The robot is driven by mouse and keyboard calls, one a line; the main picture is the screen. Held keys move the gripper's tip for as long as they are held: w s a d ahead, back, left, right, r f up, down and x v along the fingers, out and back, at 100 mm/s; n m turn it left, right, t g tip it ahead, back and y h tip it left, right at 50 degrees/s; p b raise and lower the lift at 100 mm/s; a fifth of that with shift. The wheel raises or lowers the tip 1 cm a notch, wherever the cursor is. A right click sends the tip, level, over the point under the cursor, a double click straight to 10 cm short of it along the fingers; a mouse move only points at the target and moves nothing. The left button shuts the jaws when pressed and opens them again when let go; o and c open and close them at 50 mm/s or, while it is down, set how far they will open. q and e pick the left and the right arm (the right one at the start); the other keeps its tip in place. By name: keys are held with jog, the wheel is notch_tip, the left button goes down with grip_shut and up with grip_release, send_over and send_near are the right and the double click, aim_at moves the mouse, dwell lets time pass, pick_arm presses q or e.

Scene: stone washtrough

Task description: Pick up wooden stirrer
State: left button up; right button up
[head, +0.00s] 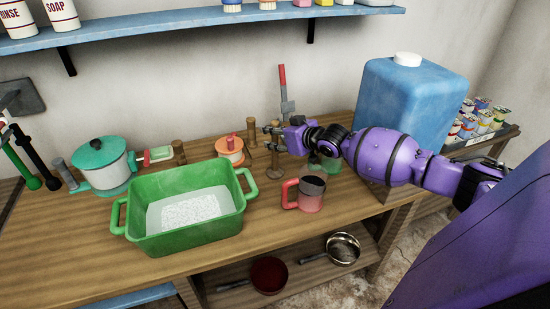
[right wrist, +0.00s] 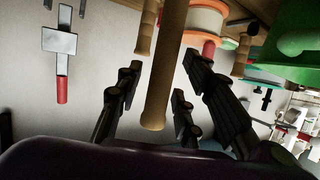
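A wooden stirrer (right wrist: 160,75), a pale brown rod with a rounded end, stands between the fingers of my right gripper (right wrist: 165,95) in the right wrist view. The fingers are apart on both sides of it, with gaps showing, so the gripper is open. In the head view the right gripper (head: 273,131) reaches in from the right at the back of the bench. My left gripper is not in view.
Another wooden post (head: 252,131) stands close left of the gripper. A green basin (head: 190,240), a red mug (head: 311,194), an orange-topped pot (head: 231,148) and a teal-lidded pot (head: 104,167) share the bench. A blue jug (head: 405,105) stands behind my right arm.

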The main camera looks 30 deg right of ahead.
grip_shut()
